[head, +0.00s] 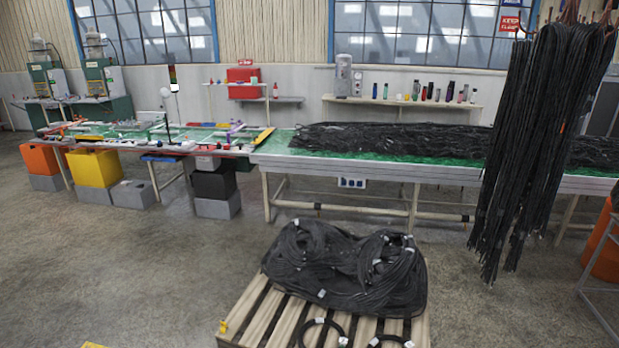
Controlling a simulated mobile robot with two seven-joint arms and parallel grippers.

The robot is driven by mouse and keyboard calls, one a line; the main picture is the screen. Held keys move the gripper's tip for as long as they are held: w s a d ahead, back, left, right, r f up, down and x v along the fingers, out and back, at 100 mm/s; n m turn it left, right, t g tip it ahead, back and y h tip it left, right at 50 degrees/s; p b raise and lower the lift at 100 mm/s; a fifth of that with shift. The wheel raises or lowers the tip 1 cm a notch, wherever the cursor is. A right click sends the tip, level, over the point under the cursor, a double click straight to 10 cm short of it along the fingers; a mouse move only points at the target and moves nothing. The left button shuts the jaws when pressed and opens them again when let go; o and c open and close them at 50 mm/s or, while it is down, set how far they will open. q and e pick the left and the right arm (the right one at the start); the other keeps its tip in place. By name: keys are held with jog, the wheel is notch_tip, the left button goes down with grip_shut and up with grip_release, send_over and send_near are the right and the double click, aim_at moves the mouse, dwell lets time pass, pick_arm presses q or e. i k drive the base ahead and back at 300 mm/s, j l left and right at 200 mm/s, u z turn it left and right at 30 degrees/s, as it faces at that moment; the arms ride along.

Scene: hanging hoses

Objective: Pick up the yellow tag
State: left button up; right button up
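A small yellow piece (222,327), which looks like the yellow tag, is at the left front corner of the wooden pallet (262,312). It is too small to tell whether it lies on the slat or is fixed to it. Another yellow shape (93,345) is cut off by the bottom edge; I cannot tell what it is. Neither of my grippers is in view.
Black hose coils (345,268) with white labels lie on the pallet. Long black hoses (540,140) hang at the right. A green-topped workbench (440,170) runs behind, with bins (95,168) under its left part. The floor left of the pallet is clear.

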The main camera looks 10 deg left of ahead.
aim_at(223, 327)
jog(key=i+j+u, duration=0.25)
jog(key=i+u, duration=0.15)
jog(key=i, duration=0.75)
jog(key=i+l+u, duration=0.1)
jog(key=i+u, duration=0.25)
jog(key=i, duration=0.85)
jog(key=i+l+u, duration=0.1)
jog(key=i+u, duration=0.3)
jog(key=i+l+u, duration=1.15)
